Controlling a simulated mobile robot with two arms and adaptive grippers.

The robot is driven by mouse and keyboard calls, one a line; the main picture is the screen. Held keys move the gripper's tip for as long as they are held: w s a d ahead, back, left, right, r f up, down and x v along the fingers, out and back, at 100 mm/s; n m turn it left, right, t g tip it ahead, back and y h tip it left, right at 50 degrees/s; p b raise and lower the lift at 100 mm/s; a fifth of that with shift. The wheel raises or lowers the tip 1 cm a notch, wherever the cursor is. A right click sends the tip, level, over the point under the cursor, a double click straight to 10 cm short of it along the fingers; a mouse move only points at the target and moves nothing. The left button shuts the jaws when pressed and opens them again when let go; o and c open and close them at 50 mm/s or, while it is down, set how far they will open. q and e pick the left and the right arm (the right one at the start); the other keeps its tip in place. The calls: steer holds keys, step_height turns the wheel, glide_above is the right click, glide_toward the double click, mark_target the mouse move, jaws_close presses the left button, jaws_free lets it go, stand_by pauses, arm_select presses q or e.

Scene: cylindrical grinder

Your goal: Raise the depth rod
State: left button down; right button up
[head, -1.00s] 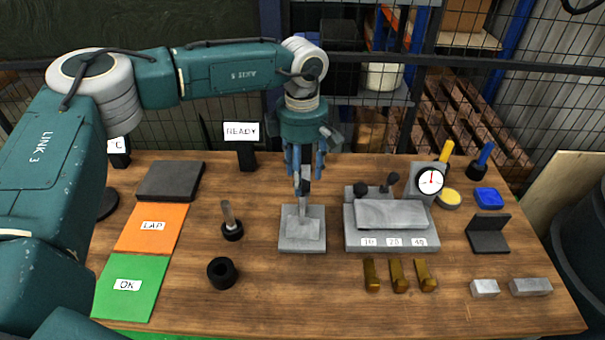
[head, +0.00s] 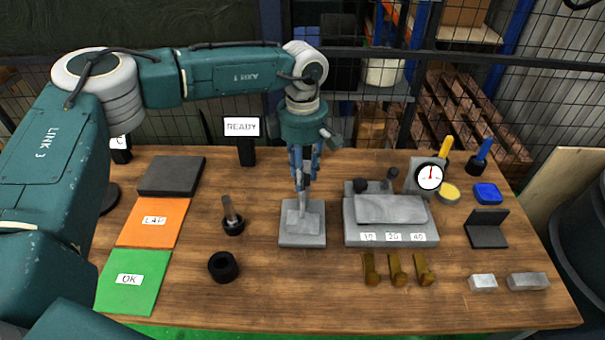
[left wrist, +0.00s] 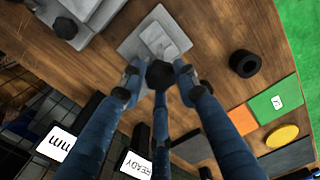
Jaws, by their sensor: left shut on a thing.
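My left gripper (head: 302,186) hangs straight down over a grey stepped block on a square plate (head: 288,238). Its blue fingers are shut on a dark knob, which shows between the fingertips in the left wrist view (left wrist: 160,74). I take this knob to be the top of the depth rod. The block and plate also show beyond the knob in the left wrist view (left wrist: 158,40). My right gripper is not in view.
A grey fixture (head: 390,235) with a dial gauge (head: 429,177) stands close right of the plate. A black-based pin (head: 232,220) and black ring (head: 223,267) stand left. Brass pieces (head: 396,270) lie front right. A READY sign (head: 242,128) stands behind. Bare wood lies before the plate.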

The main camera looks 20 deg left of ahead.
arm_select(q)
step_height(320, 180, up, 5)
steer(key=shift+f, duration=0.15)
steer(key=shift+w, duration=0.2)
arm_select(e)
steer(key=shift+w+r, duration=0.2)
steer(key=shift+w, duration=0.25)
arm_select(q)
steer(key=c, duration=1.3)
jaws_free()
steer(key=shift+r, duration=0.2)
steer(key=shift+s+a, duration=0.1)
steer(key=shift+s, duration=0.1)
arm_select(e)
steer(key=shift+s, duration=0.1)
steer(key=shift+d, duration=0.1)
arm_select(q)
steer(key=shift+w+r, duration=0.1)
steer(key=shift+r, duration=0.3)
step_height(320, 180, up, 11)
